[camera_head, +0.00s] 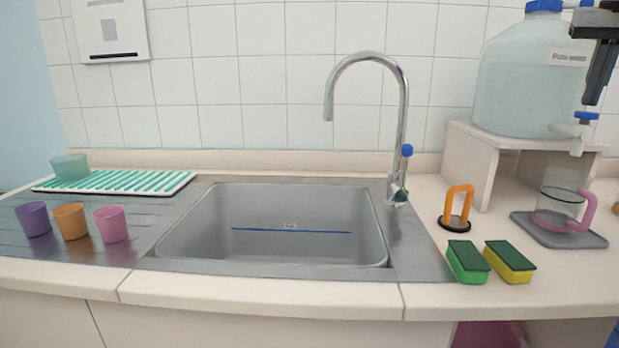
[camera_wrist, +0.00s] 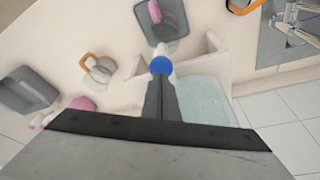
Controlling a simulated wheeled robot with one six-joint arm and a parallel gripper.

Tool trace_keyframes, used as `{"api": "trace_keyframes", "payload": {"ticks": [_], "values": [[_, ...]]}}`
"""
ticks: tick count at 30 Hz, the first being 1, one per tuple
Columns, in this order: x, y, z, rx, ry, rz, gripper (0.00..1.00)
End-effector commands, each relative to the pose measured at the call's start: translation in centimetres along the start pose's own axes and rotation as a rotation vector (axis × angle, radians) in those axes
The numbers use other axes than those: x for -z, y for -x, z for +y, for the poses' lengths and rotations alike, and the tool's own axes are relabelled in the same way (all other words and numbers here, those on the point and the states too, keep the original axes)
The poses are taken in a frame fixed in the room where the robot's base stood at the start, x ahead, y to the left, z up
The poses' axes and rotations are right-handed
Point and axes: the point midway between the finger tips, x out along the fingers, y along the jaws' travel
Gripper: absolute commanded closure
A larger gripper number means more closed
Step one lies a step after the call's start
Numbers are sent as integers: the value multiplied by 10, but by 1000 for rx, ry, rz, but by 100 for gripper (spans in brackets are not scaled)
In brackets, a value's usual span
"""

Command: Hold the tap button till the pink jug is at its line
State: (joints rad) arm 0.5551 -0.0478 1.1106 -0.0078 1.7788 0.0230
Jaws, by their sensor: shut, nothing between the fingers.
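The water tank (camera_head: 520,90), labelled pure water, stands on a raised shelf at the right in the head view. Its white tap (camera_head: 577,146) has a blue button (camera_head: 587,117) on top; the button also shows in the wrist view (camera_wrist: 161,66). The clear jug with a pink handle (camera_head: 588,212) stands on a grey mat (camera_head: 540,233) below the tap. My gripper (camera_head: 589,103) is shut and empty, pointing down just above the button. I cannot tell whether the fingertips touch it.
The shelf's side wall (camera_head: 472,165) is left of the jug. An orange-handled object (camera_head: 458,208) and two sponges (camera_head: 467,262) lie nearby. The sink (camera_head: 270,225) with its tall faucet (camera_head: 402,130) is in the middle, and three cups (camera_head: 71,221) stand at the left.

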Motion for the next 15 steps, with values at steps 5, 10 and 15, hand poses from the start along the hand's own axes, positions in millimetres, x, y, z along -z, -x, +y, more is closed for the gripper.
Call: {"api": "trace_keyframes", "payload": {"ticks": [5, 10, 15], "values": [[0, 0, 0, 0, 0, 0, 100], [-1, -2, 0, 0, 0, -1, 100], [-1, -4, 0, 0, 0, -1, 100]]}}
